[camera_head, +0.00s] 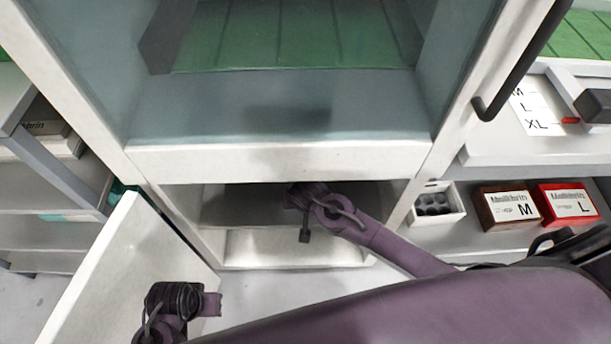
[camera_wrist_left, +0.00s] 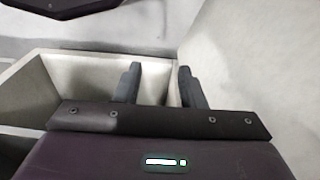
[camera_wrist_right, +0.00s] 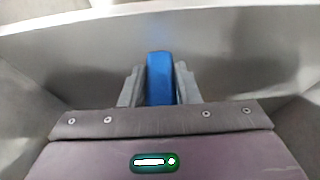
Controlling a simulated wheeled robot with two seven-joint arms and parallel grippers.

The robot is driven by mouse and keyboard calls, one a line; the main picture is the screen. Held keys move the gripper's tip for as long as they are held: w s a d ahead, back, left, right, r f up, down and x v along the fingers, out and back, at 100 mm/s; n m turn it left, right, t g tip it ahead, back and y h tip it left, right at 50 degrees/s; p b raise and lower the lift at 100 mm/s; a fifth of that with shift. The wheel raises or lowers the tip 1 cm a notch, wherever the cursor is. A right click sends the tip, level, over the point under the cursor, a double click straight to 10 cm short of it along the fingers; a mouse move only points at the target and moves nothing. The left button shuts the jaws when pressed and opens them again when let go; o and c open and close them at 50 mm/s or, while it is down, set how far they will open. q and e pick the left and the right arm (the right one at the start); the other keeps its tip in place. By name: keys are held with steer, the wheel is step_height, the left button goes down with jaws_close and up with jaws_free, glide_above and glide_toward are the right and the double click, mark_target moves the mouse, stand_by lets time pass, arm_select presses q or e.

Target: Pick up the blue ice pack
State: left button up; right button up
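The blue ice pack (camera_wrist_right: 159,78) stands upright between the fingers of my right gripper (camera_wrist_right: 159,92) in the right wrist view, with a finger against each side. The head view shows my right arm reaching into the low compartment (camera_head: 255,205) of the white cabinet, where the fingertips and the pack are hidden. My left gripper (camera_wrist_left: 160,85) is open and empty in the left wrist view. In the head view my left gripper (camera_head: 212,304) is at the lower left, by the open white door (camera_head: 130,265).
A white bin (camera_wrist_left: 65,70) lies past my left fingers, with a pale panel (camera_wrist_left: 240,60) to their right. At right in the head view are a small white holder (camera_head: 435,205), a brown M box (camera_head: 508,206) and a red L box (camera_head: 567,203).

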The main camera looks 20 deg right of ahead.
jaws_close()
steer(key=shift+r, duration=0.1)
